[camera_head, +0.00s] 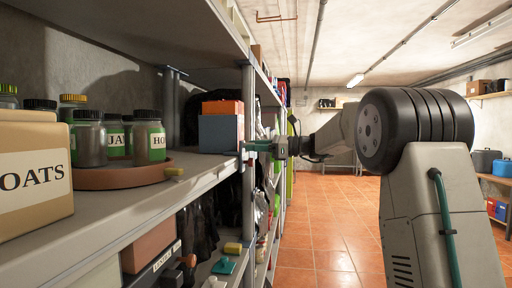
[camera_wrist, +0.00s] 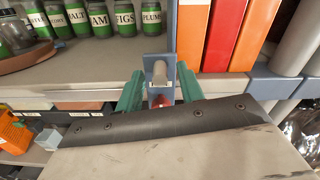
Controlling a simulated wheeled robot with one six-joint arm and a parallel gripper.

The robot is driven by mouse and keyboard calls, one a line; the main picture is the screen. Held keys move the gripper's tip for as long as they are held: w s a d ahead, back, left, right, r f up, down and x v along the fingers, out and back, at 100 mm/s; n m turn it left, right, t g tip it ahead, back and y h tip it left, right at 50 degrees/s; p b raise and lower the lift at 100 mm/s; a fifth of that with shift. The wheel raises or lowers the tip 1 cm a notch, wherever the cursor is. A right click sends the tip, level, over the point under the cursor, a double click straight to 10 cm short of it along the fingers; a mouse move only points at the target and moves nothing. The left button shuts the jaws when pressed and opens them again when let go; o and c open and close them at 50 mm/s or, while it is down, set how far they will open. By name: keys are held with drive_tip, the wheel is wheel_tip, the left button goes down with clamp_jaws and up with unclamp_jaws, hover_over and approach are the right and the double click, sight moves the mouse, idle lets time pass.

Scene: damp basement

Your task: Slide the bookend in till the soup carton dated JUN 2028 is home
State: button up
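The bookend (camera_head: 218,133) is a blue-grey plate on the shelf board in the head view, with orange cartons (camera_head: 222,107) showing above it. In the wrist view, a narrow blue-grey upright (camera_wrist: 149,60) with a pale round peg (camera_wrist: 160,72) stands left of a white-and-orange carton row (camera_wrist: 228,35). No JUN 2028 date is readable. My gripper (camera_head: 247,152) is at the shelf edge beside the bookend. Its teal fingers (camera_wrist: 160,92) stand on either side of the peg in the wrist view, with gaps showing, so it appears open. Contact with the bookend cannot be told.
A round brown tray (camera_head: 110,176) holds several green-labelled jars left of the bookend. An OATS box (camera_head: 32,170) stands nearer. A shelf post (camera_head: 248,125) rises close to my gripper. The tiled floor (camera_head: 322,225) is clear.

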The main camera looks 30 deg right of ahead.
drive_tip(key=v, duration=0.7)
drive_tip(key=shift+d, duration=0.25)
drive_tip(key=shift+s, duration=0.15)
wheel_tip(320, 180, down, 9)
drive_tip(key=s+n+g+h, duration=0.2)
drive_tip(key=n, duration=0.1)
drive_tip(key=s+a+f+n+g+h, duration=0.4)
drive_tip(key=s+a+f+n+g, duration=0.15)
drive_tip(key=s+a+f, duration=0.45)
drive_tip(key=s+a+f+n+h, duration=0.2)
drive_tip(key=s+n+h, duration=0.1)
drive_tip(key=s, duration=0.7)
drive_tip(key=s+a+f+n+g+h, duration=0.1)
drive_tip(key=s+a+f+n+h, duration=0.1)
drive_tip(key=s+n, duration=0.4)
drive_tip(key=s+a+f+n+h, duration=0.2)
drive_tip(key=s+n, duration=0.3)
drive_tip(key=s, duration=0.9)
drive_tip(key=shift+s+a+f+g+h, duration=0.3)
drive_tip(key=shift+a+f+g+h, duration=0.1)
drive_tip(key=shift+f+h, duration=0.4)
drive_tip(key=shift+n, duration=0.25)
drive_tip(key=shift+c, duration=0.2)
